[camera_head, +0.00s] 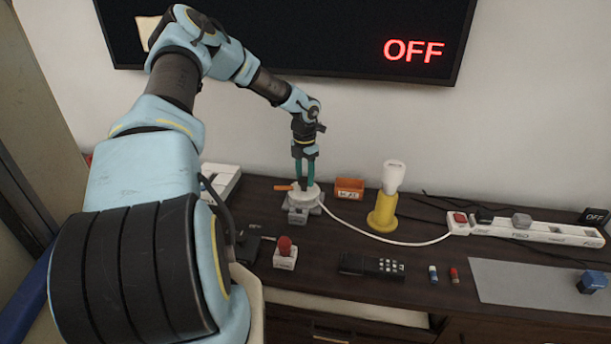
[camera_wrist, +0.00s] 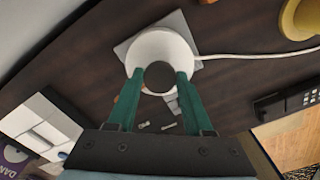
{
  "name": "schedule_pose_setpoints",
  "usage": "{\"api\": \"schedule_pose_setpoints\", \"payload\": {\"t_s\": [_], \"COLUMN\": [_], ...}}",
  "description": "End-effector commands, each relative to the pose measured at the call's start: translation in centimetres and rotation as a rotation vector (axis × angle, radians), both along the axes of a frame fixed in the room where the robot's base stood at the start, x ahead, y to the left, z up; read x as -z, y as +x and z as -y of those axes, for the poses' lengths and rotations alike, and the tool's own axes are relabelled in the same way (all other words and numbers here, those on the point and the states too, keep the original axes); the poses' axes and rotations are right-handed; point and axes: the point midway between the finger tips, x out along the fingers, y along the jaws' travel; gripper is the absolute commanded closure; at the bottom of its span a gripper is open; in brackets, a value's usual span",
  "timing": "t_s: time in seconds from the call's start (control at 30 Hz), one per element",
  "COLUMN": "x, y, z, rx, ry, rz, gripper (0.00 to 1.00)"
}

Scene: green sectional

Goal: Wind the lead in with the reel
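The reel (camera_head: 307,194) is a white drum on a grey base, standing upright on the dark cabinet top, with an orange handle (camera_head: 283,187) out to its left. The white lead (camera_head: 372,235) runs from the reel along the top to a power strip (camera_head: 540,233). My gripper (camera_head: 304,183) points down over the reel with its green fingers apart.
A yellow stand with a white top (camera_head: 384,205) and an orange box (camera_head: 349,188) stand right of the reel. A white box (camera_head: 222,180) is behind my arm. A wall screen (camera_head: 350,40) reads OFF.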

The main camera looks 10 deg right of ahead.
Motion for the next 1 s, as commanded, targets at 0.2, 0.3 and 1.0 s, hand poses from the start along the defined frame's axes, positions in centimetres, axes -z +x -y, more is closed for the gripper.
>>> {"api": "schedule_pose_setpoints", "payload": {"t_s": [0.2,0.3,1.0], "x": [0.0,0.0,-7.6], "y": [0.0,0.0,0.1], "z": [0.0,0.0,0.0], "rx": [0.0,0.0,-0.002], "ry": [0.001,0.001,-0.002], "rz": [-0.001,-0.001,0.002], "gripper": [0.25,0.19,0.19]}}
